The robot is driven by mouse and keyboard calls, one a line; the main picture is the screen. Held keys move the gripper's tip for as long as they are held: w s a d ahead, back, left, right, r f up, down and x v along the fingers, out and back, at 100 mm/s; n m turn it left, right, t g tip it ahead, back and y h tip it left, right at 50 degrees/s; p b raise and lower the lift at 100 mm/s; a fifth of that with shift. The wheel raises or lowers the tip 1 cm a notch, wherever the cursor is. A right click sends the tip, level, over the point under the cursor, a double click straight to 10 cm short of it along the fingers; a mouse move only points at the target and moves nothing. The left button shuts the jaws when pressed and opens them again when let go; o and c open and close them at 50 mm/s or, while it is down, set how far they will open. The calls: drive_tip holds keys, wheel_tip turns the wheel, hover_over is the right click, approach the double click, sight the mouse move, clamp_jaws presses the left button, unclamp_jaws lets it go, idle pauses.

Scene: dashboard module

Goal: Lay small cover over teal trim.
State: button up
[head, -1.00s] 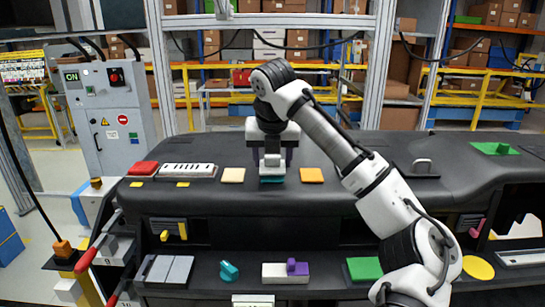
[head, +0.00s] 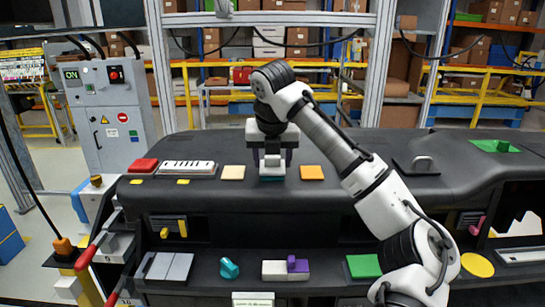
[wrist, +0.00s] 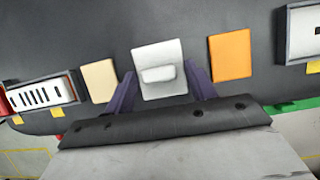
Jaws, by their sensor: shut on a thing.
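The small cover (head: 272,167) is a pale grey plate with a raised grip block. It also shows in the wrist view (wrist: 169,91). My gripper (wrist: 158,74) is shut on its grip block, with one dark finger on each side. The cover is at the teal trim (head: 271,180) on top of the dashboard, between a cream tile and an orange tile. Only a thin teal edge shows below the cover in the head view; the rest is hidden. In the wrist view no teal shows around the cover. I cannot tell whether the cover touches the trim.
The cream tile (head: 233,172) and orange tile (head: 312,173) lie close on either side. A white slotted vent (head: 187,169) and red block (head: 143,166) are farther left. A dark handled plate (head: 416,167) is to the right. The lower shelf holds a teal knob (head: 229,268) and other parts.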

drive_tip(key=shift+f, duration=0.35)
drive_tip(key=o, duration=1.1)
drive_tip(key=shift+c, duration=0.2)
drive_tip(key=shift+r, duration=0.1)
